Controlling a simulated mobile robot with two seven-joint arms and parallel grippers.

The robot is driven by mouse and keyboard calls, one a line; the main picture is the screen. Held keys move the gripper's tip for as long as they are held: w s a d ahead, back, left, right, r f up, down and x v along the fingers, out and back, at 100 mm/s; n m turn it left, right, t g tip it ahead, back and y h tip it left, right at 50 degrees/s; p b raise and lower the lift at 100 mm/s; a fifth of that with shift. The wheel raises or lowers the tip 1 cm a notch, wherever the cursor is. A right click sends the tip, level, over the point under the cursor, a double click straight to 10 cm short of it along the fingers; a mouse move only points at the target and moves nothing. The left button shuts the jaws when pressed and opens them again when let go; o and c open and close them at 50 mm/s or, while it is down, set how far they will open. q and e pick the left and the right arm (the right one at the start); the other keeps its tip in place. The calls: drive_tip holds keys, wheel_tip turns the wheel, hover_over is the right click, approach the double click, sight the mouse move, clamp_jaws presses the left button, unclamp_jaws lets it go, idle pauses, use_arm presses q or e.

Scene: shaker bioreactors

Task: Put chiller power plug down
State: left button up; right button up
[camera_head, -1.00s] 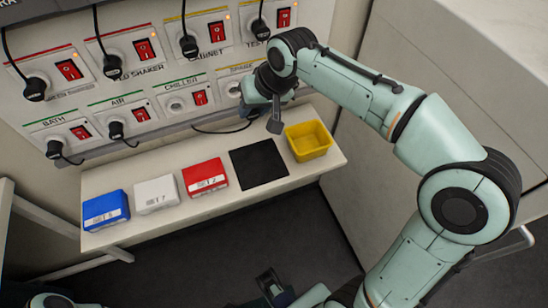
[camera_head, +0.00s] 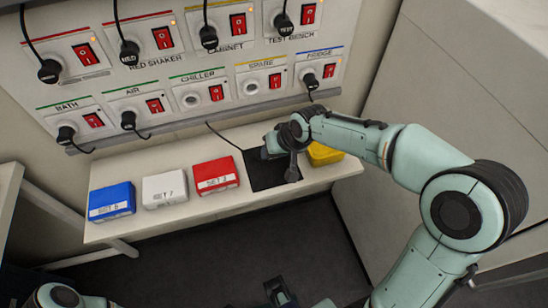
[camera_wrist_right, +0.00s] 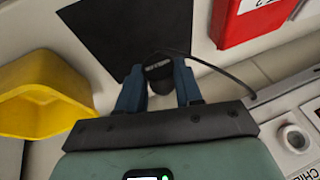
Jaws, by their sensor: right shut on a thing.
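My right gripper (camera_head: 270,152) is over the black mat (camera_head: 262,176) on the shelf. In the right wrist view its blue fingers (camera_wrist_right: 158,82) are shut on the black chiller power plug (camera_wrist_right: 158,68), with the cable running off to the right. The plug overlaps the near edge of the mat (camera_wrist_right: 110,30) in that view; I cannot tell whether it touches it. In the head view the arm mostly hides the plug. The chiller socket (camera_head: 191,100) is empty. What looks like my left gripper (camera_head: 279,291) is at the bottom edge, its fingers unclear.
A yellow bin (camera_head: 325,155) stands right of the mat, partly behind my arm. Red (camera_head: 215,176), white (camera_head: 165,187) and blue (camera_head: 111,202) boxes stand to its left. The socket panel (camera_head: 170,75) rises behind the shelf (camera_head: 140,228), with other plugs in it.

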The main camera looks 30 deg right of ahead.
sight(277, 158)
drive_tip(key=shift+f, duration=1.55)
drive_tip(key=shift+f+b, duration=0.6)
drive_tip(key=shift+b, duration=0.1)
drive_tip(key=o, duration=1.1)
drive_tip(key=shift+c, duration=0.2)
drive_tip(key=shift+r, duration=0.15)
